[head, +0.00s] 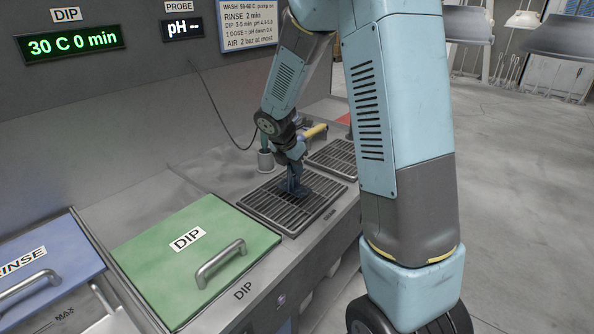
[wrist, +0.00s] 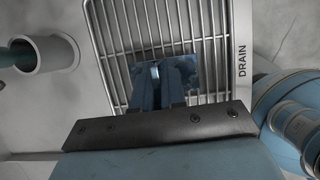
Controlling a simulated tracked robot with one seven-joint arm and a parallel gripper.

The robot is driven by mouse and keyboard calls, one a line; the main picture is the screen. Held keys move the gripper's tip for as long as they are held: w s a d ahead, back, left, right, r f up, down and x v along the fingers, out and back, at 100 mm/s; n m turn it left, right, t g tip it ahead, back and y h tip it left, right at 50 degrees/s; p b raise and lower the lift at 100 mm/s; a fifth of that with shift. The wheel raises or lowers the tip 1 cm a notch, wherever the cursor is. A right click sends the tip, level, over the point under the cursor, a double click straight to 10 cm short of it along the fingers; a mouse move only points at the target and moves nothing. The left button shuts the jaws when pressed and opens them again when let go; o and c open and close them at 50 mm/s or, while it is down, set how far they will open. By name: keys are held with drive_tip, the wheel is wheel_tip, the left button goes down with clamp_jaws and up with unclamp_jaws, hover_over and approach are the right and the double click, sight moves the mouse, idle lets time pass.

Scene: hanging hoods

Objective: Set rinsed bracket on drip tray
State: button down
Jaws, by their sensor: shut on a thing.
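My gripper (head: 291,183) points down over the near slatted drip tray (head: 262,205), just beyond the green lid. In the wrist view my gripper (wrist: 172,90) is shut on the bracket (wrist: 183,68), a dark blue-grey piece that shows between and beyond the fingers. The bracket is also just visible in the head view (head: 297,190), low over the slats. The drip tray (wrist: 218,45) lies beneath it in the wrist view, with DRAIN on its right rim. I cannot tell whether the bracket touches the slats. The fingers hide part of it.
A green DIP lid (head: 195,258) and a blue RINSE lid (head: 42,280), both with handles, lie closed at left. A grey cup (head: 266,161) stands beside the tray; it shows at left in the wrist view (wrist: 45,65). Another grate (head: 335,157) lies beyond.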

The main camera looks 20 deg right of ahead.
drive_tip(key=shift+f, duration=0.45)
drive_tip(key=shift+f, duration=0.1)
drive_tip(key=c, duration=1.2)
unclamp_jaws()
drive_tip(key=v, duration=1.1)
drive_tip(key=s+d+r+m+t+y, duration=0.1)
drive_tip(key=s+r+m, duration=0.3)
drive_tip(key=s+m, duration=0.4)
drive_tip(key=s+d+r+m+t+y, duration=0.1)
drive_tip(key=s+r+m, duration=0.3)
drive_tip(key=s+m, duration=0.4)
drive_tip(key=s+d+r+m+t+y, duration=0.1)
drive_tip(key=s+r+m, duration=0.3)
drive_tip(key=s+m, duration=0.4)
drive_tip(key=shift+s+d+r+m+y, duration=0.2)
drive_tip(key=shift+s+r+m+y, duration=0.15)
drive_tip(key=shift+s, duration=1.5)
